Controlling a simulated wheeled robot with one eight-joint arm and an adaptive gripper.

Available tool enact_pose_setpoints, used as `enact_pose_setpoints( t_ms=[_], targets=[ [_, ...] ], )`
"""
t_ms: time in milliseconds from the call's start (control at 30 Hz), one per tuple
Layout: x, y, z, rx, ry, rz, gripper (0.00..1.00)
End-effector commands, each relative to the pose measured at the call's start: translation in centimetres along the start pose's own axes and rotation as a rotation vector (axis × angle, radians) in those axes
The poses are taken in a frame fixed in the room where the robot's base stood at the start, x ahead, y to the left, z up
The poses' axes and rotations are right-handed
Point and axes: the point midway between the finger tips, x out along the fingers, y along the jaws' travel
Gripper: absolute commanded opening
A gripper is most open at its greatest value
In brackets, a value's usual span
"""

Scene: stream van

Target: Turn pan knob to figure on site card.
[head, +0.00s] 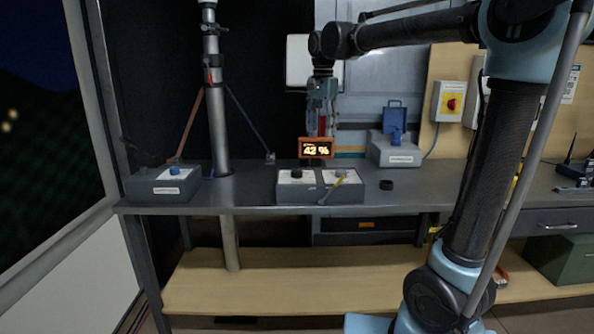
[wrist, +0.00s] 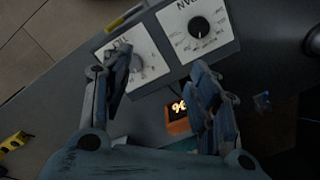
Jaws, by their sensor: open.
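The pan knob (wrist: 198,27) is black and sits on a white plate lettered PAN in the wrist view. In the head view the same black knob (head: 296,173) is on the left plate of a grey control box (head: 290,196). My gripper (head: 322,128) hangs above and behind the display. In the wrist view my gripper (wrist: 160,62) is open and empty, its left finger overlapping the second plate and its right finger below the pan plate. I cannot identify the site card's figure.
A second knob (wrist: 135,62) on the neighbouring plate is partly covered by my left finger. A grey box with a blue knob (head: 174,171) stands left, beside a metal pole (head: 216,120). The bench front is mostly clear.

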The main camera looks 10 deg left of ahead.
Motion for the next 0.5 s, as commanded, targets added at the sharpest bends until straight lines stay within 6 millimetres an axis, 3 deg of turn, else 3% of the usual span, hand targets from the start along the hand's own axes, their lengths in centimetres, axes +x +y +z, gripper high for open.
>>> enact_pose_setpoints(
  t_ms=[33,200,333,500],
  targets=[
    [-0.5,-1.9,0.7,0.010,-0.003,0.005,0.55],
    [-1.3,-5.8,2.6,0.061,-0.008,0.019,0.55],
    [-1.6,-7.2,3.3,0.079,-0.009,0.024,0.55],
    [-0.7,-7.5,3.5,0.086,-0.010,0.026,0.55]
  ],
)
